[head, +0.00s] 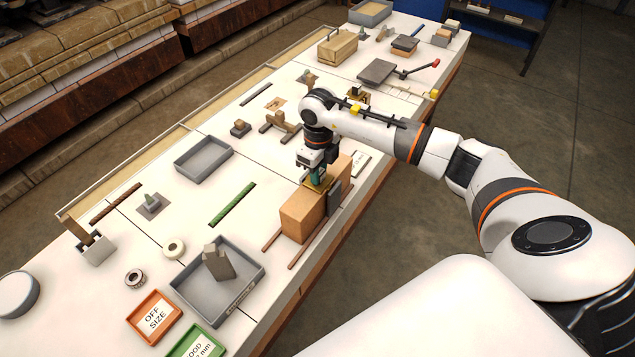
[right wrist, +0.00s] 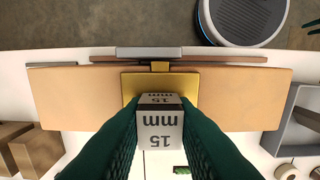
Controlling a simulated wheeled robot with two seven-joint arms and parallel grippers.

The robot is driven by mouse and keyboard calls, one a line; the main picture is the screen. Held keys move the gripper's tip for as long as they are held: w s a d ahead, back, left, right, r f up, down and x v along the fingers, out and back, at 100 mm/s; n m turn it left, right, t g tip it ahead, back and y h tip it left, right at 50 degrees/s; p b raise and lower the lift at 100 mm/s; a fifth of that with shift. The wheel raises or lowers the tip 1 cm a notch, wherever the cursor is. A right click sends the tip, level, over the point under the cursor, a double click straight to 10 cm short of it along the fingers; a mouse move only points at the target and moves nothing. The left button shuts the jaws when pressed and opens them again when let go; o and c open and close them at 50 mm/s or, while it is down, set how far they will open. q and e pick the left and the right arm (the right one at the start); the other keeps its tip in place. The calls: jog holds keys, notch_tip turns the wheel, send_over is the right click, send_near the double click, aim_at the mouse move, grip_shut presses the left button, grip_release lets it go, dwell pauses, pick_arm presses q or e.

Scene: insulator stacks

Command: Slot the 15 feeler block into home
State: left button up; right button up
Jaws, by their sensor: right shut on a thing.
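The feeler block (right wrist: 160,128) is a pale block marked "15 mm" on its faces. In the right wrist view it sits between the green fingers of my right gripper (right wrist: 160,135), which is shut on it. In the head view my right gripper (head: 318,180) points down over a long tan block (head: 300,217), and the feeler block is mostly hidden there. A yellow plate (right wrist: 130,84) lies at the middle of the tan block, just beyond the feeler block. I cannot tell whether the feeler block touches it. No part is clearly marked as home. My left gripper is not in view.
A grey plate (head: 334,197) stands against the tan block's right side. Two brown rails lie at its base. A grey tray (head: 181,291) with grey blocks, an orange "OFF SIZE" tray (head: 138,322) and a green tray (head: 181,351) are at the front. An empty grey tray (head: 203,158) stands left.

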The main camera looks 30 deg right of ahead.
jog(key=shift+r, duration=0.15)
jog(key=shift+r+p, duration=0.5)
jog(key=shift+r, duration=0.15)
jog(key=shift+r, duration=0.2)
jog(key=shift+r+p, duration=0.35)
jog(key=shift+r, duration=0.05)
jog(key=shift+r, duration=0.35)
dwell(0.3)
jog(key=shift+r+p, duration=0.5)
jog(key=shift+r, duration=0.05)
jog(key=shift+r, duration=0.2)
jog(key=shift+r+p, duration=0.45)
jog(key=shift+r, duration=0.1)
jog(key=shift+r, duration=0.15)
dwell(0.4)
